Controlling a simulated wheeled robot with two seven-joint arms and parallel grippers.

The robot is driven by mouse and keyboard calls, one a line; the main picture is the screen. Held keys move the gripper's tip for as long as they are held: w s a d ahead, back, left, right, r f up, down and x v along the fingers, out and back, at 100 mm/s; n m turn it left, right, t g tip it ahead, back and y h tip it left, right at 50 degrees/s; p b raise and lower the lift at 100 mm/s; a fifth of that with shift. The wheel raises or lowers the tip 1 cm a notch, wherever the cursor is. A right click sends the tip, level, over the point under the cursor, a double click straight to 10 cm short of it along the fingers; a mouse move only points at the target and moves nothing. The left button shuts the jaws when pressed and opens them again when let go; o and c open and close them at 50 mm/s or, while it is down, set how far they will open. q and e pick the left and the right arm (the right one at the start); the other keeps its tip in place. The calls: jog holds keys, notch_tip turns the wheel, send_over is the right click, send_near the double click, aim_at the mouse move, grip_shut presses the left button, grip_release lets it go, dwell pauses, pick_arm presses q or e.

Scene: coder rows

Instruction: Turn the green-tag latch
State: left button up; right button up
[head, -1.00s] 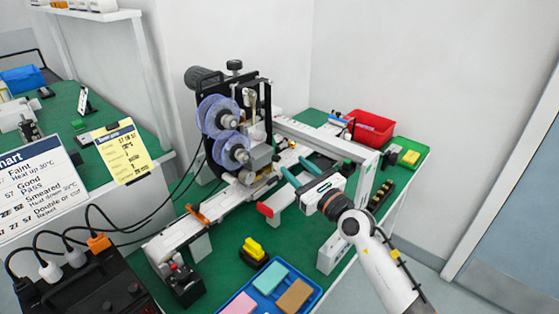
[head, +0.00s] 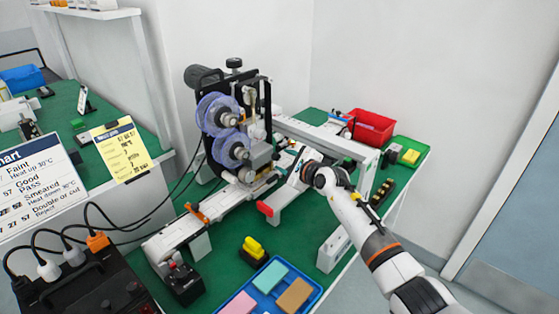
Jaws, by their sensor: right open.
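The coding machine (head: 235,130) stands over the conveyor, with two clear blue-purple reels on its front face. My right gripper (head: 283,160) is close to the right side of the machine's lower print-head area, above the conveyor. Its teal fingers are mostly hidden behind its own white body, and it is open. I cannot make out the green-tag latch clearly; it may be small or hidden near the gripper. I cannot tell whether the fingers touch anything. My left gripper is not in view.
A red-tipped bar (head: 265,208) juts out below my right arm. An orange lever (head: 197,212) sits on the conveyor (head: 180,232). A blue tray (head: 312,298) with coloured blocks, a yellow-and-black item (head: 254,248) and a red bin (head: 372,128) stand on the green bench.

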aim_at(278, 158)
jog(key=shift+b+x, duration=0.85)
jog(key=shift+x, duration=1.1)
